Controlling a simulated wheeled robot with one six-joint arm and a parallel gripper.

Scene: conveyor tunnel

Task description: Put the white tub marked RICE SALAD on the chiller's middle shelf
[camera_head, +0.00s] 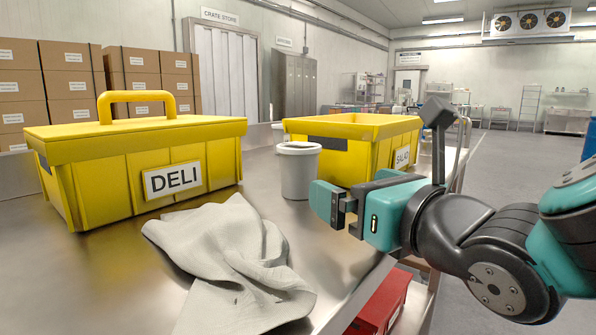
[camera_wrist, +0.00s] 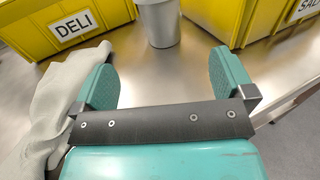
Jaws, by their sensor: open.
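A pale grey-white lidded tub (camera_head: 299,172) stands upright on the steel table, between the two yellow crates. No label shows on its visible side, so I cannot tell whether it is the RICE SALAD tub. Its lower part shows in the wrist view (camera_wrist: 158,22), ahead of my gripper. My gripper (camera_head: 338,207) is open and empty, nearer the camera and a little right of the tub, not touching it. In the wrist view my gripper (camera_wrist: 163,64) has its two fingers wide apart. I cannot make out the chiller or its middle shelf.
A yellow crate marked DELI (camera_head: 110,185), with a handled lid, stands left. An open-topped yellow crate marked SALAD (camera_head: 362,165) stands behind the tub; its inside is mostly hidden. A crumpled grey cloth (camera_head: 230,260) lies in front. A red crate (camera_head: 385,305) sits below the table edge.

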